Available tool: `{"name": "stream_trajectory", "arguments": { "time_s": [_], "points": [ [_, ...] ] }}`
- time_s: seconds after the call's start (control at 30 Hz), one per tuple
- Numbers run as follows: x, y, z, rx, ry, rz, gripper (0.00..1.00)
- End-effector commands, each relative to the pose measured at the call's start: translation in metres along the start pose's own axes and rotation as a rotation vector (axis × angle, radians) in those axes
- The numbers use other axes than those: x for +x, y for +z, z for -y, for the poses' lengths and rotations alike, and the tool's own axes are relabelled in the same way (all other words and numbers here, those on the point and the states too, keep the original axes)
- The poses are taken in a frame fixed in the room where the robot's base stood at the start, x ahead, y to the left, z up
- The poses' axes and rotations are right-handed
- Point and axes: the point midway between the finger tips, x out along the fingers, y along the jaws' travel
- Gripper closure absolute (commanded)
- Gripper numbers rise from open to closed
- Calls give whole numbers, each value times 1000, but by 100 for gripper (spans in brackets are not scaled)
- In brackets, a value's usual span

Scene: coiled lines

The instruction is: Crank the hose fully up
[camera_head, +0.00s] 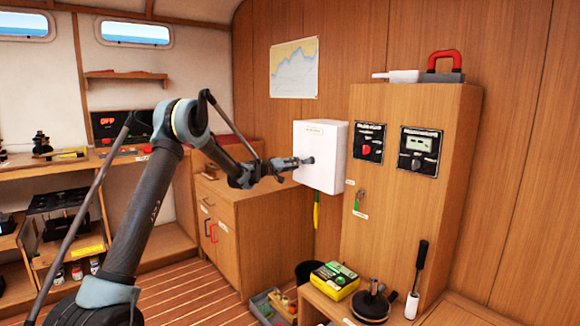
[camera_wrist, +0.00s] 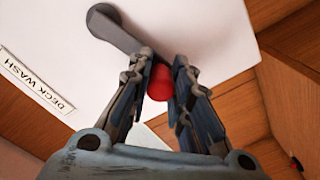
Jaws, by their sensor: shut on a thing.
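The white hose box (camera_head: 327,181) is on the wood wall above the counter. It also shows in the wrist view (camera_wrist: 215,35), with a DECK WASH label (camera_wrist: 35,80). A grey crank arm (camera_wrist: 115,28) is on its front, with a red knob (camera_wrist: 160,84) at the end. My gripper (camera_head: 291,164) is at the front of the box. In the wrist view my gripper (camera_wrist: 163,63) is shut on the red knob, a finger on each side. A short yellow-green length (camera_head: 317,210), seemingly the hose, hangs below the box. In the head view my gripper hides the knob.
A wooden counter (camera_head: 262,200) stands below and left of the box. A tall cabinet (camera_head: 400,225) with two panels stands close on the right. A yellow-green box (camera_head: 335,281) and a black-handled tool (camera_head: 420,262) are on the low bench. Some floor (camera_head: 190,285) is clear.

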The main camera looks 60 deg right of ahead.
Motion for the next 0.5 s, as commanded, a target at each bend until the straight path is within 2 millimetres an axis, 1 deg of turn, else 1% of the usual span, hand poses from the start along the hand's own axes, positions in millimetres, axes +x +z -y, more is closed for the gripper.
{"name": "stream_trajectory", "arguments": {
  "time_s": [0.23,0.27,0.3,0.33,0.37,0.5],
  "points": [
    [0,1,-1,-1,2,1,100],
    [0,1,-2,-1,2,2,79],
    [1,1,-2,-1,2,2,70],
    [1,1,-2,-1,2,2,63],
    [1,1,-2,-1,3,2,59],
    [2,2,-2,-1,3,3,59]
  ]
}}
